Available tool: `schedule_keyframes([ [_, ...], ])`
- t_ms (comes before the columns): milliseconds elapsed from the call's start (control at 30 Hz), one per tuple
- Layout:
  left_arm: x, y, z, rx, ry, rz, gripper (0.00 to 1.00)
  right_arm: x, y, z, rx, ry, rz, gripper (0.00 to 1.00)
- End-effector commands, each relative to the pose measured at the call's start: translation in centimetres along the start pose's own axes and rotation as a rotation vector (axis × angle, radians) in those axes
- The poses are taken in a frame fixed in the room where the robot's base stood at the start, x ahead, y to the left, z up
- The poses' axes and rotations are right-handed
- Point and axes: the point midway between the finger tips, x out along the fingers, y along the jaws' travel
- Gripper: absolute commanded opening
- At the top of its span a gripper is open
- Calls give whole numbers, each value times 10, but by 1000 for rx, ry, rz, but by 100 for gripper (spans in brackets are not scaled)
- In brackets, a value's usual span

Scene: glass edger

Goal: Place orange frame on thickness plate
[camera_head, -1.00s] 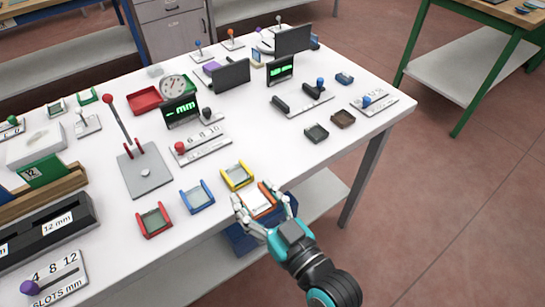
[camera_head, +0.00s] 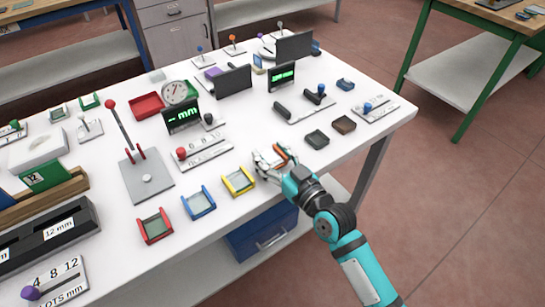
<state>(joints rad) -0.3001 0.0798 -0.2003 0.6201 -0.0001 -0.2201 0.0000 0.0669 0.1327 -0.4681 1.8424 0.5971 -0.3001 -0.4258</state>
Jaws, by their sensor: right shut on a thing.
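My right gripper (camera_head: 270,160) is shut on the orange frame (camera_head: 280,155) near the table's front right edge. Only part of the frame shows, as the fingers and hand hide the rest. It is to the right of the yellow frame (camera_head: 238,181); I cannot tell whether it touches the table. A grey plate (camera_head: 146,189) with a small round pad and a red-knobbed lever lies to the left. I cannot tell whether this is the thickness plate. A dial gauge (camera_head: 179,92) and a green "mm" display (camera_head: 183,115) stand behind it. My left gripper is not in view.
Blue (camera_head: 199,203) and red (camera_head: 155,226) frames sit along the front edge. A slider strip (camera_head: 204,151) with a red knob lies behind the yellow frame. Dark trays (camera_head: 317,139) stand to the right. White table surface is clear between the grey plate and the frames.

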Motion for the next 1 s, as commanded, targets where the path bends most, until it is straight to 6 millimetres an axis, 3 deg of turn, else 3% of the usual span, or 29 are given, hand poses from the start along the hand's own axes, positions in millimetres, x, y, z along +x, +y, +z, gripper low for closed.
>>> schedule_keyframes([
  [500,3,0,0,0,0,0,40,-1,1,15,0,5,3,19],
  [533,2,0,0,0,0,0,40,-1,1,14,0,5,3,58],
  [667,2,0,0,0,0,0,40,-1,1,14,0,4,3,75],
  [1000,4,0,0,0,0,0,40,-1,1,15,0,4,4,78],
])
